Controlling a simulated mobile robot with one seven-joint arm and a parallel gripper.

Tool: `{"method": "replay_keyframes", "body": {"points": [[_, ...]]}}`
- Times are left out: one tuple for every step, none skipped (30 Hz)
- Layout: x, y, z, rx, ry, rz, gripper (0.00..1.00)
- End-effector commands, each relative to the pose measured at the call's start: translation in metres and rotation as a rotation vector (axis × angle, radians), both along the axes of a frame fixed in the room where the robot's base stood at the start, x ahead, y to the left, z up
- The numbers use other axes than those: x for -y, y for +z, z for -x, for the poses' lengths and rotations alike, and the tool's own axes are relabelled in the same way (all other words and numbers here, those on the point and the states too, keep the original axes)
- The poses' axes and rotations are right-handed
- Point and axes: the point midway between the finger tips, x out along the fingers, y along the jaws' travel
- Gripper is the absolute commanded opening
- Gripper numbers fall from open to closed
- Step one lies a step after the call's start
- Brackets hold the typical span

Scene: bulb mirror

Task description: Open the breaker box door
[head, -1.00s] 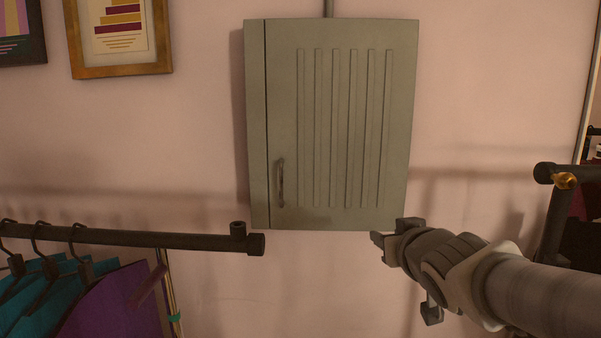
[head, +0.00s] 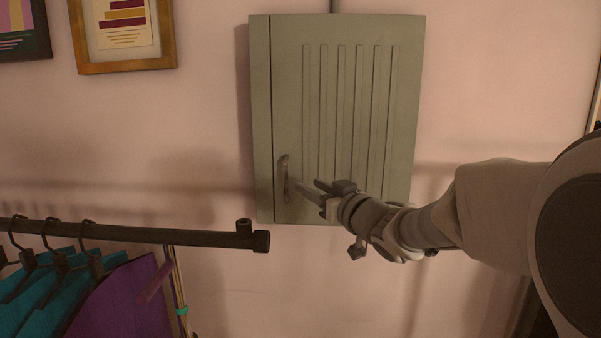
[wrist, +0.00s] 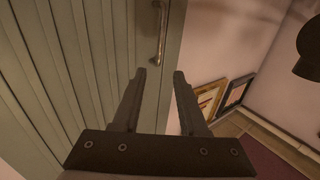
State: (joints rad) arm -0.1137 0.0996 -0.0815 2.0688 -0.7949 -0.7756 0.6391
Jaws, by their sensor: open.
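The breaker box (head: 340,35) is a grey-green box on the wall, with a ribbed door (head: 290,110) that is closed. Its vertical metal handle (head: 285,180) is at the lower left of the door. My gripper (head: 308,190) is open and empty, just right of the handle, with its fingers pointing at it. In the wrist view the handle (wrist: 161,35) lies beyond the two open fingertips (wrist: 159,75), apart from them. The door's ribs (wrist: 70,60) fill the left of that view.
A black clothes rail (head: 140,235) with teal and purple garments on hangers (head: 100,285) ends left of and below the box. Framed pictures (head: 125,70) hang at upper left. The wall below the box is clear.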

Motion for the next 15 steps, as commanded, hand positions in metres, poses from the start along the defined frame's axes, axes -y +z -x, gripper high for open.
{"method": "replay_keyframes", "body": {"points": [[-0.006,0.000,-0.009,-0.002,0.002,0.001,0.43],[-0.009,0.000,-0.014,-0.002,0.002,0.001,0.43],[-0.014,0.000,-0.020,0.000,0.002,0.000,0.43],[-0.017,0.000,-0.025,-0.001,0.003,0.001,0.43],[-0.019,0.001,-0.030,0.000,0.002,0.001,0.43],[-0.023,0.000,-0.037,-0.002,0.001,0.001,0.43],[-0.026,0.001,-0.042,-0.001,0.001,0.001,0.43],[-0.030,0.000,-0.046,-0.002,0.002,0.000,0.43],[-0.033,0.001,-0.052,-0.001,0.002,0.001,0.43],[-0.036,0.001,-0.057,-0.001,0.001,0.001,0.43],[-0.038,0.001,-0.061,-0.001,0.001,0.001,0.43],[-0.042,0.000,-0.067,-0.001,0.000,0.001,0.43],[-0.044,0.000,-0.070,-0.001,0.000,0.001,0.43],[-0.046,0.001,-0.074,-0.001,0.000,0.001,0.43],[-0.048,0.001,-0.078,-0.001,0.000,0.001,0.43]]}}
